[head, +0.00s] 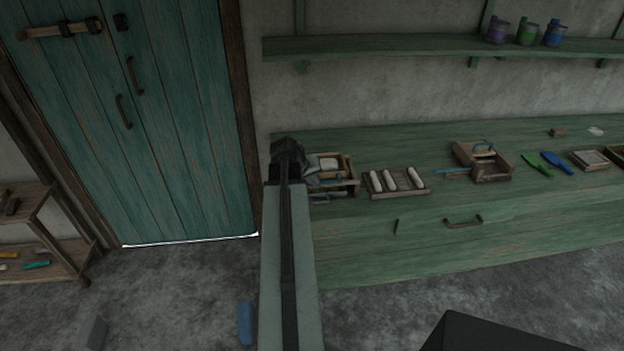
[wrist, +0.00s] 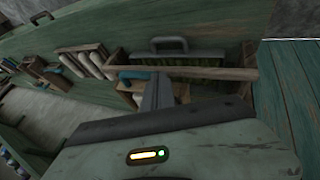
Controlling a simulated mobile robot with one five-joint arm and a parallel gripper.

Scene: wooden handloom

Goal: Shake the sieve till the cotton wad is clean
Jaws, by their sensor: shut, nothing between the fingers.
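A small square wooden frame with a pale grey inside (head: 590,160) lies at the right of the green bench in the head view; it may be the sieve, but the mesh is too small to make out. A pale flat patch (head: 597,131) lies behind it; I cannot tell whether it is the cotton wad. My gripper (head: 312,176) is at the bench's left end, far from both, beside an open wooden box (head: 346,183). In the wrist view my gripper (wrist: 158,88) is shut and empty, its fingers pointing at that box (wrist: 215,73).
A tray with three white rolls (head: 395,182) and a wooden box with a blue handle (head: 482,148) stand along the bench. Green (head: 537,164) and blue (head: 557,162) tools lie farther right. A shelf (head: 400,45) with jars hangs above. A teal door (head: 150,130) is at left.

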